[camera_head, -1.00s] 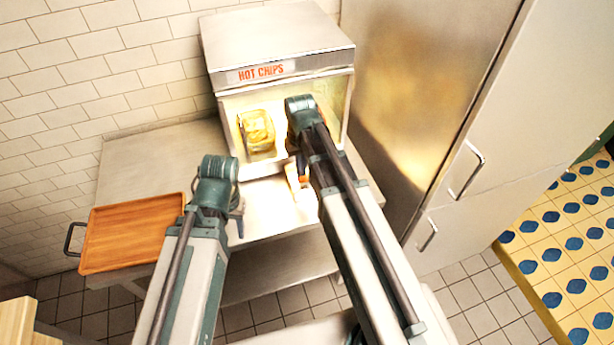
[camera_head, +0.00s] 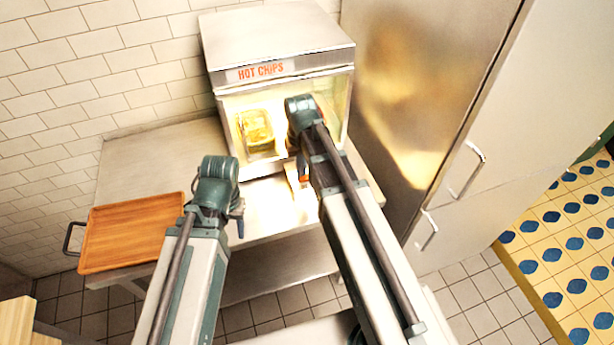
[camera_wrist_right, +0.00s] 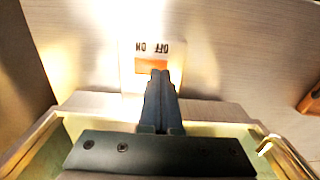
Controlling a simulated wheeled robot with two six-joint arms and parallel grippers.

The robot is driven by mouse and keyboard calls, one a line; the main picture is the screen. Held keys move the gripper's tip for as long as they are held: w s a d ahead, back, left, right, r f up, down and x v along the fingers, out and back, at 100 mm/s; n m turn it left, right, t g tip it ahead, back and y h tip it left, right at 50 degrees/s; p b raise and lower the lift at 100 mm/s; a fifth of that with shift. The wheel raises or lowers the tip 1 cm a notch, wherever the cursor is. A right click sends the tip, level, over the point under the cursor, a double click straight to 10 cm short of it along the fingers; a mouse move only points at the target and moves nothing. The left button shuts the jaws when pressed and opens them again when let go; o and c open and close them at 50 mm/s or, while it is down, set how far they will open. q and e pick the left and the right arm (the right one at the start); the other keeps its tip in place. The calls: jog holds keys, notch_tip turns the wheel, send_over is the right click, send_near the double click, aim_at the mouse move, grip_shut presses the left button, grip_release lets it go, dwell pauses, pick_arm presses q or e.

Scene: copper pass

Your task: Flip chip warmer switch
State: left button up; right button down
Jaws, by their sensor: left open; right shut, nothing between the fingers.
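The chip warmer (camera_head: 280,45) is a steel box with a "HOT CHIPS" sign on the counter, lit yellow inside. Its switch (camera_wrist_right: 150,66) is an orange rocker on a white plate marked ON and OFF, upside down in the right wrist view. My right gripper (camera_wrist_right: 160,76) is shut and empty, its fingertips at the lower edge of the rocker; whether they touch cannot be told. The fingers partly hide the rocker, and which side is pressed is unclear. In the head view, my right arm covers part of the warmer's front. My left gripper (camera_head: 238,220) is open and empty over the counter.
An orange tray (camera_head: 130,238) lies at the left of the steel counter (camera_head: 150,165). A tall steel cabinet (camera_head: 410,100) with handles stands close on the right. A basket of chips (camera_head: 256,132) sits inside the warmer.

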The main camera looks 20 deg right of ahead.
aim_at(301, 179)
jog(key=shift+f+b, duration=0.65)
jog(key=shift+f, duration=0.05)
dwell(0.4)
notch_tip(301, 179, up, 7)
jog(key=p, duration=0.7)
jog(key=shift+s+a+f, duration=0.1)
jog(key=shift+s+a, duration=0.05)
jog(key=s+a+f+n+h+b, duration=0.1)
jog(key=s+a+f+n+b, duration=0.2)
jog(key=s+a, duration=0.7)
jog(key=s+f+b, duration=0.1)
jog(key=s, duration=0.3)
